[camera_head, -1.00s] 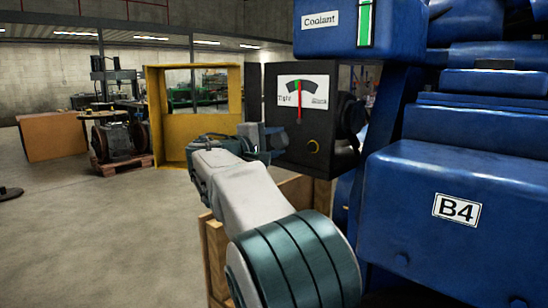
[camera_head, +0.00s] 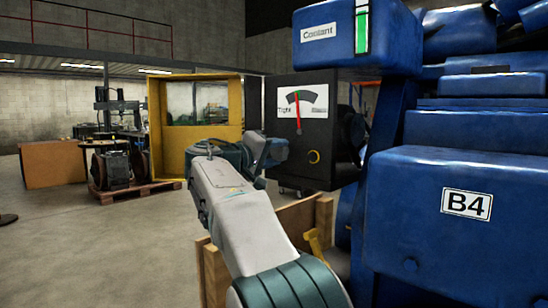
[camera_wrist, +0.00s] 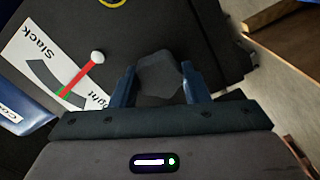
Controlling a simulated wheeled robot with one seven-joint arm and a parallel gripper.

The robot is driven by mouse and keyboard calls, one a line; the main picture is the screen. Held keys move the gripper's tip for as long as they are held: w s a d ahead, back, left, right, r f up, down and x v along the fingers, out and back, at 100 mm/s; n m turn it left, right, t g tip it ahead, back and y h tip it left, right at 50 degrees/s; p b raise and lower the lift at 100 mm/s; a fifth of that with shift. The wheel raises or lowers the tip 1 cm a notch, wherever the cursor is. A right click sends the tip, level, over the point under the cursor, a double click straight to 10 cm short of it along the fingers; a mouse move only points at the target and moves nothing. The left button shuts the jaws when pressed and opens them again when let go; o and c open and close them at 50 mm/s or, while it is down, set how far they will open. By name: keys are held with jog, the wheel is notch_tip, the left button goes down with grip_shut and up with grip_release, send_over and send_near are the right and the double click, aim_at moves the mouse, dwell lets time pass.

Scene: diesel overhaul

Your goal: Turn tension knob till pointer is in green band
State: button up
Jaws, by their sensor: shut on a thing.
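The black gauge box (camera_head: 285,155) carries a white dial (camera_head: 318,112) marked Tight at left and Slack at right. Its red pointer (camera_head: 298,115) stands nearly upright, leaning slightly towards Tight. In the wrist view the pointer (camera_wrist: 79,75) reaches a small green band (camera_wrist: 64,95) on the dark scale; whether its tip is fully inside is too small to tell. The dark, faceted tension knob (camera_wrist: 158,76) sits between the fingers of my gripper (camera_wrist: 160,85), which is shut on it. In the head view my gripper (camera_head: 270,150) is at the box's left side and hides the knob.
A blue Coolant tank (camera_head: 335,50) hangs just above the box. A wooden crate (camera_head: 215,275) stands below my arm. A yellow frame (camera_head: 158,120) stands behind; open floor lies at left.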

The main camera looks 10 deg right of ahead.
jog(key=shift+f, duration=0.1)
jog(key=o, duration=1)
jog(key=shift+d, duration=0.1)
jog(key=shift+c, duration=0.2)
jog(key=shift+s, duration=0.1)
jog(key=p+v, duration=0.1)
jog(key=v, duration=1.3)
